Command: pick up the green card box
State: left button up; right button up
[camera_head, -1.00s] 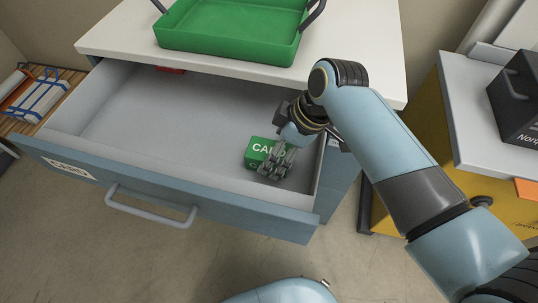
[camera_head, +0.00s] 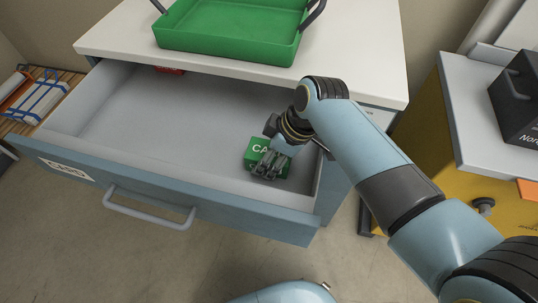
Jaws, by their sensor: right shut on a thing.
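The green card box (camera_head: 257,151) with white lettering lies inside the open drawer (camera_head: 150,115), near its front right corner. My right gripper (camera_head: 270,172) reaches down into the drawer from the right and is shut on the box. Its dark fingers and wrist hide the box's right part. Whether the box is clear of the drawer floor I cannot tell. My left gripper is not in the picture.
A green tray (camera_head: 228,50) stands on the white cabinet top above the drawer. A small red thing (camera_head: 170,70) lies at the drawer's back. The drawer's handle (camera_head: 150,209) sticks out in front. A dark box (camera_head: 517,100) stands at right.

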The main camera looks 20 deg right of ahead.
jog(key=shift+c, duration=0.9)
